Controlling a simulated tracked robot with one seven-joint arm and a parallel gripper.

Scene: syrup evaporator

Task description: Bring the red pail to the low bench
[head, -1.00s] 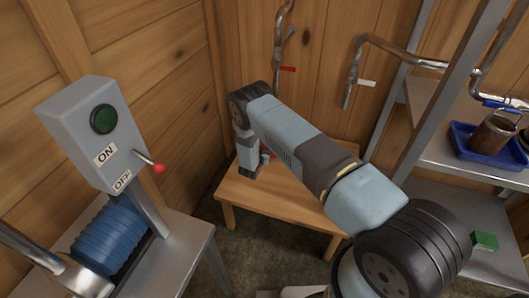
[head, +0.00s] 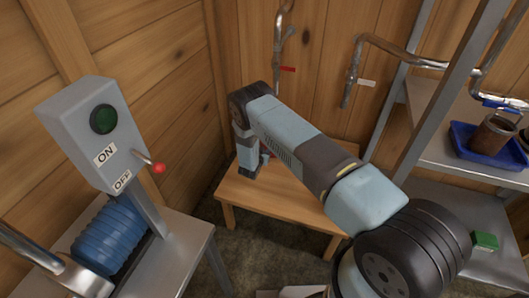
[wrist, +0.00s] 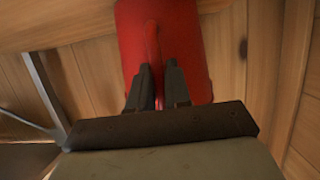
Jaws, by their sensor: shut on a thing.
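The red pail (wrist: 190,35) fills the upper middle of the wrist view. A narrow upright red strip, apparently its handle, stands between the two dark fingers of my gripper (wrist: 160,82), which are shut on it. The low bench (head: 285,208) is a small wooden table in the middle of the head view, by the back wall. My forearm reaches over it and the end of my arm is above its back left part. My arm hides most of the pail in the head view. I cannot tell whether the pail touches the bench top.
A grey switch box (head: 85,135) with a red-tipped lever and a blue ribbed roll (head: 110,238) stand left. A metal shelf rack (head: 420,195) at right holds a blue tray (head: 470,143) with a brown cup and a green block (head: 485,240). Pipes hang on the back wall.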

